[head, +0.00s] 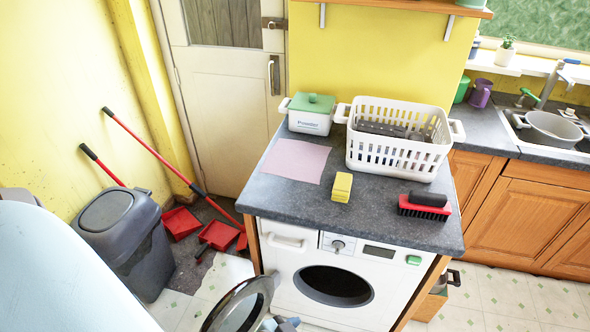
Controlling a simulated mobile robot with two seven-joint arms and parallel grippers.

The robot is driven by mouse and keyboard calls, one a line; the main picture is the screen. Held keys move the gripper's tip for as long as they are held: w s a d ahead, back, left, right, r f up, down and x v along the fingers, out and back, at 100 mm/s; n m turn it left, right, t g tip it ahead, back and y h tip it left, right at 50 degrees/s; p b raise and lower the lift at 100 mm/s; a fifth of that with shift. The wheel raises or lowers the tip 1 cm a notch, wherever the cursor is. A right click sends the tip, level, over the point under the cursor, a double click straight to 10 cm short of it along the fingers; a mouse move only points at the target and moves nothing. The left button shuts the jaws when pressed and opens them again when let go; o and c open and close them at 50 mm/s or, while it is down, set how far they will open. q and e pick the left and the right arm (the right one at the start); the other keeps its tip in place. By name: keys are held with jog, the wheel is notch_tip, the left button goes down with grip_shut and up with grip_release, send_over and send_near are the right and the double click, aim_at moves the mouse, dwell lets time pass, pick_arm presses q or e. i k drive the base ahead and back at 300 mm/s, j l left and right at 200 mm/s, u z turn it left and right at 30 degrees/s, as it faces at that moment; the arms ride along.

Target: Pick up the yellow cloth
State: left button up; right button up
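I see no clearly yellow cloth. A flat pinkish cloth (297,160) lies on the left part of the dark countertop (378,215). A small yellow block, which looks like a sponge (342,187), stands on the counter to the right of the cloth, apart from it. A small grey-blue part (278,324) shows at the bottom edge by the open washer door. It may belong to my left gripper, but its fingers cannot be made out. My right gripper is not in view.
On the counter are a white basket (398,158) holding dark items, a white box with a green lid (311,121) and a red-black brush (424,206). The washer's round door (236,306) stands open below. A grey bin (112,212) is at left. The counter's front middle is clear.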

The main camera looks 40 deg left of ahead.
aim_at(342, 188)
jog(key=i+l+u, duration=0.15)
jog(key=u, duration=0.3)
jog(key=l+u, duration=0.25)
jog(key=u, duration=0.2)
jog(key=i+l+u, duration=0.15)
jog(key=u, duration=0.35)
jog(key=k+l, duration=0.05)
jog(key=l, duration=0.05)
